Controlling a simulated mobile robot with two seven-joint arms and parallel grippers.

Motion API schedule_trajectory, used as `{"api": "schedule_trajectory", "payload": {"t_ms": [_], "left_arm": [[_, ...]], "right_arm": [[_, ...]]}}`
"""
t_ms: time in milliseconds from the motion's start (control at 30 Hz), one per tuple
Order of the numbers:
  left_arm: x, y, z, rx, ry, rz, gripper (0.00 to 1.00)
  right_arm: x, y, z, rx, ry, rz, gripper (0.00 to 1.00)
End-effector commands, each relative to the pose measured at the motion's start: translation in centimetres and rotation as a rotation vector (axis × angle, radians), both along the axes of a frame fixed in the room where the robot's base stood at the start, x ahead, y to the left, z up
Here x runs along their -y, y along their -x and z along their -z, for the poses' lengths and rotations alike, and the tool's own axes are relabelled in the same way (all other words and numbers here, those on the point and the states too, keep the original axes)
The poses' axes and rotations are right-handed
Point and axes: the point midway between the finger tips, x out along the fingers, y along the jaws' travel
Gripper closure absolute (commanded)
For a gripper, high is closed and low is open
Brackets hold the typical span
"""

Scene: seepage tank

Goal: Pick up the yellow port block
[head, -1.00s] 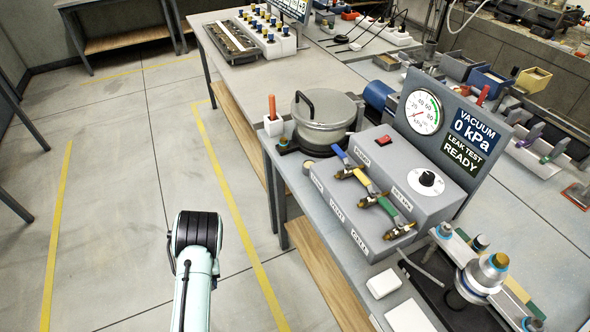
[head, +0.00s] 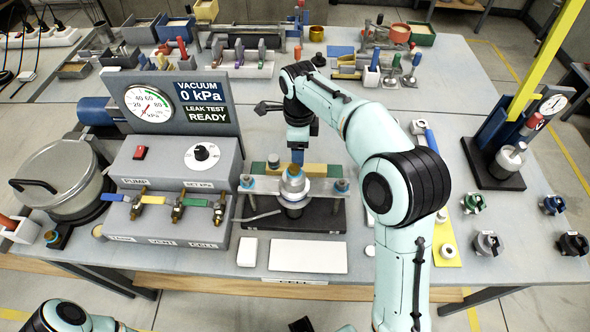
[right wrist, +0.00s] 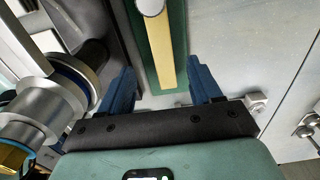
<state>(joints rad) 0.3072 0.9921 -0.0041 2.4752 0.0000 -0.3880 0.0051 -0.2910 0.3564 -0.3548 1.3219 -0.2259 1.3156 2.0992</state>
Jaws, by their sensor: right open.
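The yellow port block (head: 316,169) shows in the head view as a narrow yellow bar just behind the clamped cell fixture, with green next to it. In the right wrist view a yellow strip (right wrist: 159,52) lies lengthwise, with green along its sides and a round grey cap at its top end. My right gripper (head: 298,150) points down just behind the fixture. In the right wrist view its two blue fingers (right wrist: 163,88) are apart, one on each side of the strip, with nothing held. How far below the fingertips the strip lies is hard to tell. My left gripper is out of view.
The metal clamp fixture (head: 292,190) stands close in front of the right gripper and fills the left of the wrist view. The grey pump box (head: 178,165) is to its left. A white plate (head: 308,256) lies in front. Racks with parts (head: 240,60) stand behind.

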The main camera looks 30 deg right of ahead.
Motion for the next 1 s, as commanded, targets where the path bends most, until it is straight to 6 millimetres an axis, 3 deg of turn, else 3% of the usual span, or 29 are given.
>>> {"api": "schedule_trajectory", "payload": {"t_ms": [100,367,700,1000], "left_arm": [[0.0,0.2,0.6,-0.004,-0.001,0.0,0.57],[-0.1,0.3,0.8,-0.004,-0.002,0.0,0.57],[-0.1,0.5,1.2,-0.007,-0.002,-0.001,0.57],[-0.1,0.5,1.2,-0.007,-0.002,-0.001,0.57]], "right_arm": [[0.0,0.1,2.4,-0.002,0.0,0.001,0.36],[0.0,-0.1,4.4,0.001,0.0,0.0,0.36],[-0.4,-0.5,8.9,0.001,0.001,0.001,0.36],[-0.4,-0.5,9.2,0.004,0.0,0.0,0.39]]}}
